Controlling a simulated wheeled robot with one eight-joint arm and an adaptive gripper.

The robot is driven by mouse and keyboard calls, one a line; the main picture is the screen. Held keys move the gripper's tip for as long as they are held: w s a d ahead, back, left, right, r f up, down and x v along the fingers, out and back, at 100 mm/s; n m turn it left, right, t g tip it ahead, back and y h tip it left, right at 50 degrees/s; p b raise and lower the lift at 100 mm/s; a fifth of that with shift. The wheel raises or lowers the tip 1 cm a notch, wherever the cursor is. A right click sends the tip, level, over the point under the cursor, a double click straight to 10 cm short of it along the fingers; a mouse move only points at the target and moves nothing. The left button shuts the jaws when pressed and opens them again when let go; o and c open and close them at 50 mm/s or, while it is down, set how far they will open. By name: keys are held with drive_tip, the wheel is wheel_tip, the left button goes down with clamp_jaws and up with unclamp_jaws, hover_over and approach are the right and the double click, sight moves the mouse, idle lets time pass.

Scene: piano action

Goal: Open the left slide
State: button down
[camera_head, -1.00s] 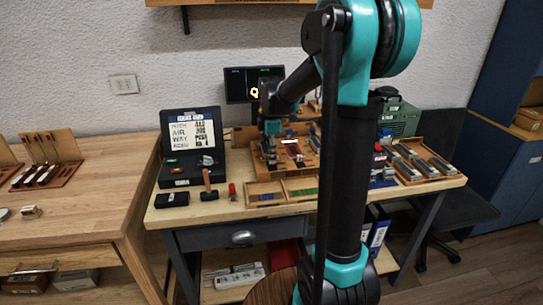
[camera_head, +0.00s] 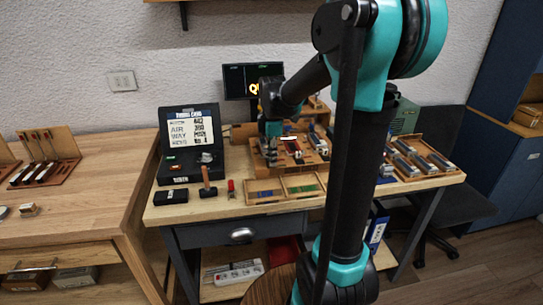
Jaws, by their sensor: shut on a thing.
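A wooden fixture (camera_head: 317,165) stands at the back middle of the workbench, with dark and red parts on it. My gripper (camera_head: 271,148) points down at the fixture's left side, where the left slide is. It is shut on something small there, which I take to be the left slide. The fingertips and the slide are small and mostly hidden by the gripper body, so how far the slide stands open cannot be told.
An open black case (camera_head: 190,140) stands left of the fixture. A hammer (camera_head: 207,183) and a divided wooden tray (camera_head: 284,189) lie in front. A rack of grey parts (camera_head: 422,158) is at right. A monitor (camera_head: 251,80) stands behind. My arm hides part of the bench.

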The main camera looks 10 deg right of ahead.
drive_tip(key=shift+s, duration=0.2)
drive_tip(key=c, duration=1.8)
unclamp_jaws()
drive_tip(key=shift+c, duration=0.2)
wheel_tip(320, 180, up, 12)
